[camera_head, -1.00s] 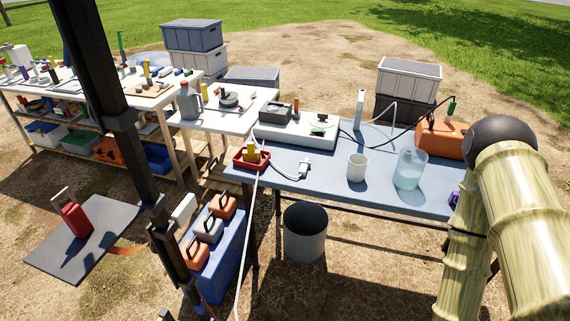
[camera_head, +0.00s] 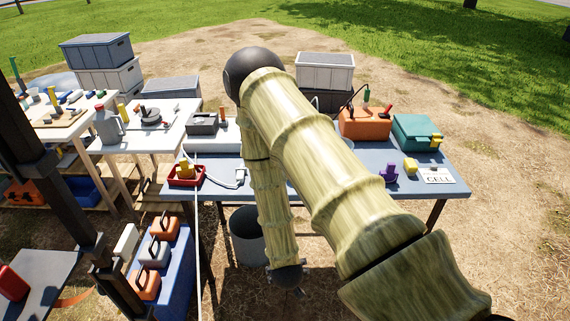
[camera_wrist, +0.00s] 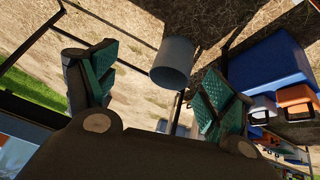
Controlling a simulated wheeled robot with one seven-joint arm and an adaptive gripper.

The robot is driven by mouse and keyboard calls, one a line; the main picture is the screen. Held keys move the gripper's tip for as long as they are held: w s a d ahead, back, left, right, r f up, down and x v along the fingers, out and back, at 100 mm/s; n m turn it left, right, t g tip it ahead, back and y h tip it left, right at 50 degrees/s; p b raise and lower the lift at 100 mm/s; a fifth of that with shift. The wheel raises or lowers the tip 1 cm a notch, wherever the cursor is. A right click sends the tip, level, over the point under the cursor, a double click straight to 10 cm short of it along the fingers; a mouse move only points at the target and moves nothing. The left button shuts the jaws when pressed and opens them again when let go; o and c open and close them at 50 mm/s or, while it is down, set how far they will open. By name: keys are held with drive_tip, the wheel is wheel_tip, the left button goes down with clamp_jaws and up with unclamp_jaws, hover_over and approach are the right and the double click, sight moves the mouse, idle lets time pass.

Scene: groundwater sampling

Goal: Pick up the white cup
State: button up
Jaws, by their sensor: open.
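The white cup is not visible in the head view now; my arm covers the middle of the blue-grey table (camera_head: 410,188), where the cup stood earlier. I cannot make out the cup in the wrist view either. My gripper (camera_wrist: 160,70) has its two teal-padded fingers spread wide, with nothing held between them. In the head view my arm bends down in front of the table's near edge, and the gripper end is small and mostly hidden there.
A grey bucket (camera_head: 246,240) stands on the ground under the table; it also shows beyond my fingers in the wrist view (camera_wrist: 172,62). A red tray (camera_head: 186,181) sits at the table's left. An orange case (camera_head: 365,124), a teal case (camera_head: 415,133) and a purple item (camera_head: 389,173) are at right.

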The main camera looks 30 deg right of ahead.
drive_tip(key=w+d+r+m+t+h, duration=0.1)
drive_tip(key=w+d+r+m+h, duration=0.1)
drive_tip(key=w+d+r, duration=0.2)
drive_tip(key=w+d+r+m+t+h+p, duration=0.1)
drive_tip(key=w+d+r, duration=0.3)
drive_tip(key=w+r, duration=0.5)
drive_tip(key=w+d+r+m+t+h+p, duration=0.1)
drive_tip(key=w+d+r+m+h, duration=0.1)
drive_tip(key=w+r, duration=0.4)
drive_tip(key=shift+w+d+r+m+t+h, duration=0.2)
drive_tip(key=shift+w+d+h, duration=0.2)
drive_tip(key=shift+w+d, duration=0.3)
drive_tip(key=shift+w+d+r+m+t+h, duration=0.1)
drive_tip(key=shift+w+d+r+m+h, duration=0.1)
drive_tip(key=shift+w+d+h, duration=0.3)
drive_tip(key=x, duration=0.1)
drive_tip(key=p+x, duration=0.1)
drive_tip(key=x, duration=0.3)
drive_tip(key=shift+w+d+r+p, duration=0.1)
drive_tip(key=shift+w+r+p, duration=0.15)
drive_tip(key=shift+p, duration=0.05)
drive_tip(key=shift+a+p+x, duration=0.2)
drive_tip(key=shift+p+x, duration=0.95)
drive_tip(key=shift+x, duration=1.9)
drive_tip(key=shift+w+f, duration=0.15)
drive_tip(key=shift+f, duration=0.05)
drive_tip(key=c, duration=1.2)
